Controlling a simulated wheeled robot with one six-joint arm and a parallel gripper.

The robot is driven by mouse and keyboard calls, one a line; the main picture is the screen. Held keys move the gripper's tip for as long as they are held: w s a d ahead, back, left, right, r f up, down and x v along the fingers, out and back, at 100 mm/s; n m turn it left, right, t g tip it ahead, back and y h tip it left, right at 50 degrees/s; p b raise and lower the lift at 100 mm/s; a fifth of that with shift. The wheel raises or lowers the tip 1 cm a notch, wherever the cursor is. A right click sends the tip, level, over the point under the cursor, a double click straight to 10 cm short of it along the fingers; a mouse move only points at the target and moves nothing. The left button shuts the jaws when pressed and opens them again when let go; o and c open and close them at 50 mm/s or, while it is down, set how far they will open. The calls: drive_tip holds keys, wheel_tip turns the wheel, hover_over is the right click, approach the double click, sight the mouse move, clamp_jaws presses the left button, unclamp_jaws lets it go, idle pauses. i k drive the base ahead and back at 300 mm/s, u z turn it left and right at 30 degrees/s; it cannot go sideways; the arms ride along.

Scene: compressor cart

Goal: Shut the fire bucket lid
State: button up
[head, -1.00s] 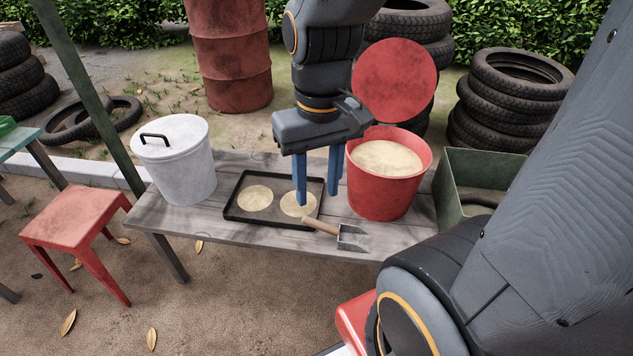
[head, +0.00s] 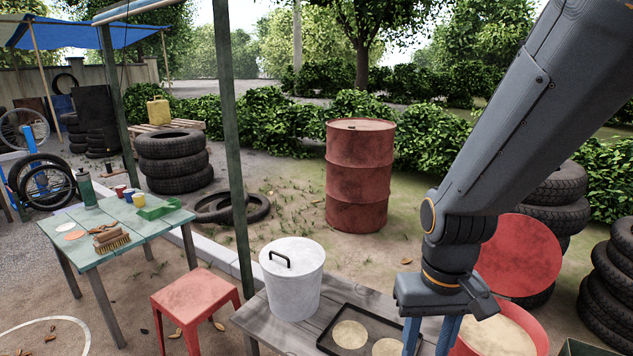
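The fire bucket (head: 541,338) is red, stands on the wooden bench at the lower right of the head view, and is full of pale sand (head: 497,336). Its round red lid (head: 520,256) stands up open behind the bucket, facing me. The lower part of the bucket is cut off by the frame. My gripper (head: 430,341) points down with two blue fingers apart and nothing visible between them. It is left of the bucket, by the right end of the black tray. Its fingertips run out of the frame at the bottom.
A white lidded bin (head: 292,282) and a black tray (head: 352,316) with two pale discs share the bench (head: 290,332). A green post (head: 234,150) rises left of the bin. A red stool (head: 195,292) stands left. A red drum (head: 360,178) and tires (head: 560,188) stand behind.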

sight(524, 258)
drive_tip(key=k, duration=0.4)
drive_tip(key=z, duration=1.2)
drive_tip(key=i, duration=1.1)
drive_tip(key=u, duration=0.45)
